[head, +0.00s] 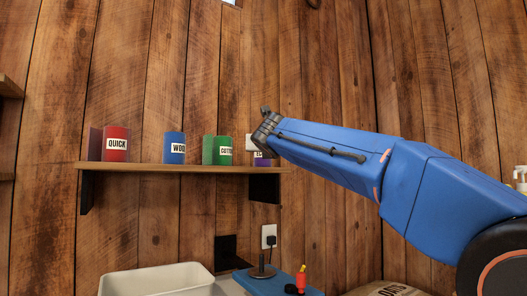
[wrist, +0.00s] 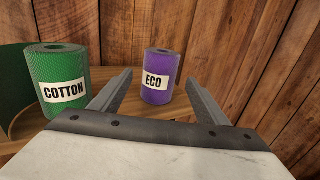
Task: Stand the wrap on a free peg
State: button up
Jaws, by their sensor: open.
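Several labelled wraps stand as upright rolls on a wooden shelf: a red QUICK wrap (head: 115,146), a blue wrap (head: 173,141) with a partly legible label, a green COTTON wrap (head: 221,143) and a purple ECO wrap (wrist: 162,66). In the head view the ECO wrap (head: 261,161) is mostly hidden by my arm. My gripper (wrist: 159,77) is open and empty. Its fingers point at the ECO wrap, which appears between their tips and apparently beyond them. A dark upright peg (head: 262,262) on a round base stands low on a blue surface.
The shelf (head: 180,168) is fixed to a plank wall. Below are a pale bin (head: 160,281), a wall socket (head: 269,237) with a plug, and a small red-and-yellow object (head: 301,279) on the blue surface. The COTTON wrap (wrist: 64,85) stands left of my gripper.

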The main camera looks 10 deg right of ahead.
jog(key=shift+s+a, duration=0.1)
jog(key=shift+s, duration=0.45)
jog(key=s+d+f+m+g, duration=0.45)
jog(key=s+f+m, duration=0.5)
jog(key=f, duration=0.55)
jog(key=s+d+f+m+g, duration=0.3)
jog(key=s+d+f+m, duration=0.35)
jog(key=s+f, duration=0.65)
jog(key=s+a+f+m+g+y, duration=0.1)
jog(key=s+f+m, duration=0.5)
jog(key=f, duration=0.4)
jog(key=s+a+f+m+g+y, duration=0.1)
jog(key=s+f+m+g, duration=0.1)
jog(key=s+f+m, duration=0.4)
jog(key=s+a+f+m+g, duration=0.1)
jog(key=s+f+m+g, duration=0.1)
jog(key=s+f+m, duration=0.4)
jog(key=s+f, duration=0.5)
jog(key=f, duration=0.5)
jog(key=shift+s+a+f+y, duration=0.15)
jog(key=shift+a+y, duration=0.2)
jog(key=shift+y, duration=0.05)
jog(key=shift+g, duration=0.25)
